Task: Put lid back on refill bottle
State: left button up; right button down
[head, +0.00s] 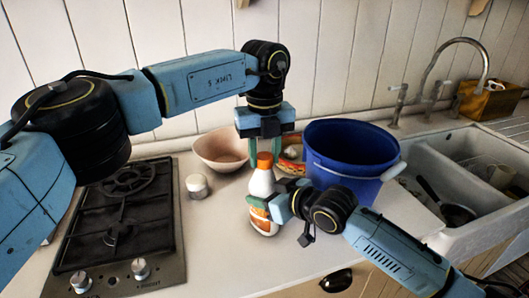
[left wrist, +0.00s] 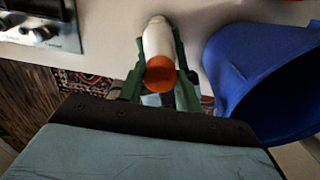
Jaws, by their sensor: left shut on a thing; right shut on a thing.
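The refill bottle (head: 261,184) is white with an orange label and stands roughly upright near the middle of the counter. Its orange lid (head: 265,160) is at the bottle's top, in line with the neck; I cannot tell whether it is seated or just above it. My left gripper (head: 265,150) points down from above and is shut on the lid. In the left wrist view the lid (left wrist: 161,73) shows between the green fingers, with the white bottle (left wrist: 158,38) beyond. My right gripper (head: 268,207) is shut on the bottle's body from the right and hides part of it.
A large blue bucket (head: 350,150) stands close to the right. A pinkish bowl (head: 222,150) and a colourful packet (head: 292,167) are behind. A small white jar (head: 197,186) and the gas hob (head: 122,225) lie left.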

pick_arm(q)
jog(key=m, duration=0.5)
jog(key=shift+m, duration=0.3)
jog(key=m, duration=1)
jog(key=shift+m, duration=0.4)
jog(key=m, duration=0.4)
jog(key=shift+m, duration=0.4)
jog(key=o, duration=1.1)
jog(key=shift+r, duration=2.2)
jog(key=shift+c, duration=0.6)
